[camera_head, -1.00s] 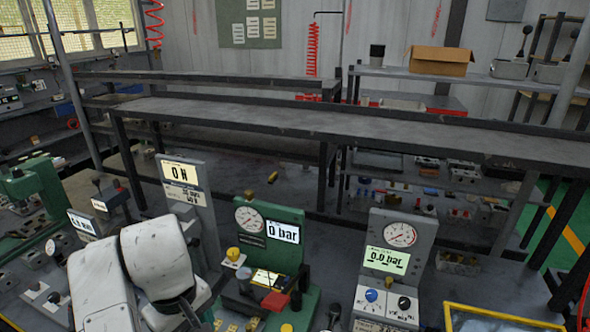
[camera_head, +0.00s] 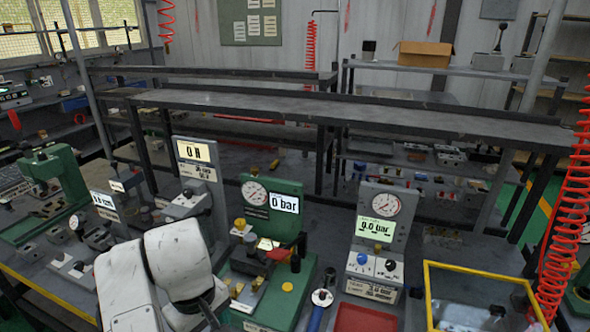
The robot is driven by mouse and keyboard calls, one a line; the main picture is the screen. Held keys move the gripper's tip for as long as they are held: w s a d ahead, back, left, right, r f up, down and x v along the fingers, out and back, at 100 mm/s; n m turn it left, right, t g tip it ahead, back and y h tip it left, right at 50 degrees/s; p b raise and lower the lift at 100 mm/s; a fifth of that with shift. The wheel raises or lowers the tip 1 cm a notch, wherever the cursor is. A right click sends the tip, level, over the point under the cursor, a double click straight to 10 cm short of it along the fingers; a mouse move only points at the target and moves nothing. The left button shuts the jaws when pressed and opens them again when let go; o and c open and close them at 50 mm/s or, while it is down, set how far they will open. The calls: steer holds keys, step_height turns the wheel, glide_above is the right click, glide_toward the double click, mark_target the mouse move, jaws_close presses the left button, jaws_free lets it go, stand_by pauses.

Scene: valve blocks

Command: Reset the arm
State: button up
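My white arm (camera_head: 155,281) is bent at the lower left in the head view. Its links reach up from the bottom edge and fold down to the right, in front of the bench. My gripper is not clearly visible, and the far end of the arm is cut off or hidden. The green valve block (camera_head: 265,240) with a round gauge and a "0 bar" display stands just right of the arm. A grey valve block (camera_head: 381,235) with a "0.0 bar" display stands further right.
A grey panel reading "0 H" (camera_head: 197,172) stands behind the arm. A red tray (camera_head: 365,318) and a yellow-rimmed bin (camera_head: 477,269) are at the lower right. A red coiled hose (camera_head: 566,235) hangs at the right. Long grey benches (camera_head: 330,108) run across the back.

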steer(key=s+d+f+m+b, duration=0.15)
steer(key=d+f, duration=0.35)
steer(key=d, duration=0.6)
steer(key=d+f+m+t+h, duration=0.15)
steer(key=d+f, duration=0.35)
steer(key=d, duration=0.5)
steer(key=s+d+f+m+b, duration=0.1)
steer(key=d+f+m, duration=0.2)
steer(key=d+f, duration=0.55)
steer(key=s+d+f+m+b, duration=0.1)
steer(key=s+d+f+m, duration=0.1)
steer(key=s+d, duration=0.85)
steer(key=s+d+f+m+y+b, duration=0.1)
steer(key=s+d+m, duration=0.1)
steer(key=s, duration=1.2)
steer(key=shift+d+f+m+g+b, duration=0.15)
steer(key=shift+d+m+g+b, duration=0.2)
steer(key=shift+m, duration=0.25)
